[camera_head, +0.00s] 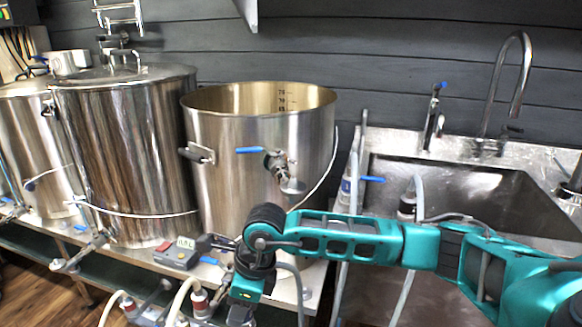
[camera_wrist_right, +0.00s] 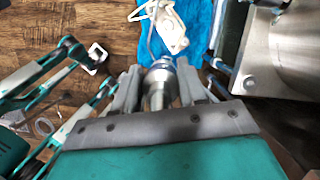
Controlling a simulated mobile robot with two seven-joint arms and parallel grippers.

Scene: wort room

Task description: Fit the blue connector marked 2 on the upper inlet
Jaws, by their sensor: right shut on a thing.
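My right gripper (camera_wrist_right: 160,76) is shut around a silver, cylindrical connector (camera_wrist_right: 157,92), seen in the right wrist view. A thin line runs up from the connector's far end. No blue colour or number 2 can be read on it. In the head view my right arm reaches in from the right and bends down in front of the open pot; its fingers are not clearly seen there. A valve with a blue lever (camera_head: 249,150) and a round metal fitting (camera_head: 292,186) sits on the pot's front. I cannot tell which fitting is the upper inlet.
The open steel pot (camera_head: 230,130) and a lidded pot (camera_head: 125,150) stand on a bench. A steel sink (camera_head: 470,190) with a tall tap is at the right. Hoses with red-and-white ends (camera_head: 201,303) crowd the bottom of the head view. A blue cloth-like sheet (camera_wrist_right: 205,20) lies below.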

